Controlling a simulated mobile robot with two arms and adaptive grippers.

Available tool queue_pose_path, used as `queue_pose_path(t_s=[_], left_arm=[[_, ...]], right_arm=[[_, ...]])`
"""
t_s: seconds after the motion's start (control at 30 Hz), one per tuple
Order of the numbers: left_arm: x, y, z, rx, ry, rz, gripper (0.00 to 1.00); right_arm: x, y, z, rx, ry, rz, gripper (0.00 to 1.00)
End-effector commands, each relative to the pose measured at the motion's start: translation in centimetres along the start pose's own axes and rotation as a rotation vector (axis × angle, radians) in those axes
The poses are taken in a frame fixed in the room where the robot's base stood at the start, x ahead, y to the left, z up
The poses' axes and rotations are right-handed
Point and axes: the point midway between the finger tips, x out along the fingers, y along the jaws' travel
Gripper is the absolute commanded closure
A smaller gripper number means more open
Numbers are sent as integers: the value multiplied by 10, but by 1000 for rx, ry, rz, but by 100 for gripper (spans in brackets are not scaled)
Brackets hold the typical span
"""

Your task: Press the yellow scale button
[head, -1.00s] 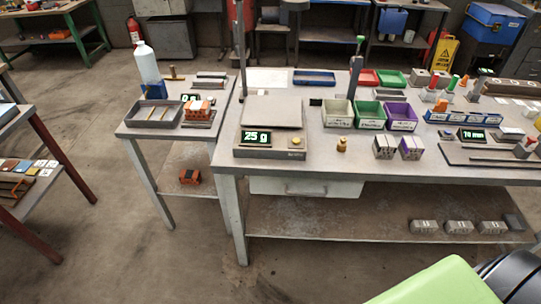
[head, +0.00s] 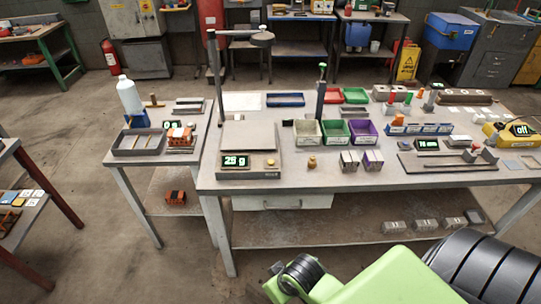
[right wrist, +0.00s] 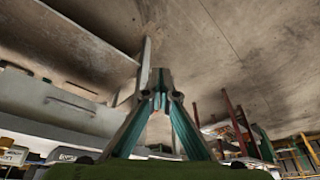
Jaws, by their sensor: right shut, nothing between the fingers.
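A grey scale (head: 249,158) stands at the front left corner of the main workbench. Its display (head: 237,162) reads 25 g in green. A small round yellow button (head: 271,162) is on its front face, right of the display. My right gripper (right wrist: 160,90) shows in the right wrist view with its fingers together and nothing between them. It is apart from the scale and below the tabletop level, with the floor and table underside around it. The gripper itself is not seen in the head view. My left gripper is not in view.
A yellow device (head: 512,132) with a lit display is at the right. A pole lamp (head: 216,85) rises behind the scale.

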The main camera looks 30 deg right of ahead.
Motion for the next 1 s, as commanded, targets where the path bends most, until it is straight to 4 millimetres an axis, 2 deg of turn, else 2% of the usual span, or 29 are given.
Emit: queue_pose_path(t_s=[0.03,0.1,0.27,0.3,0.5,0.7,0.8,1.0], left_arm=[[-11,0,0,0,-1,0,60],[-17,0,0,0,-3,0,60],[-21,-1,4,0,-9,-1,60],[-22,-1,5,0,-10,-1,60],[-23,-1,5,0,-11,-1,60],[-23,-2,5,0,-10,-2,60],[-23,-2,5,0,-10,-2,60],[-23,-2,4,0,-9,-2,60]], right_arm=[[-20,5,-28,8,34,-6,100],[-31,11,-61,36,71,-24,100],[-32,39,-135,140,143,-60,100],[-31,48,-153,172,160,-67,100],[-34,108,-231,355,238,-87,100],[-55,177,-299,552,329,-103,100],[-68,209,-325,643,372,-111,100],[-92,254,-357,770,438,-128,100]])
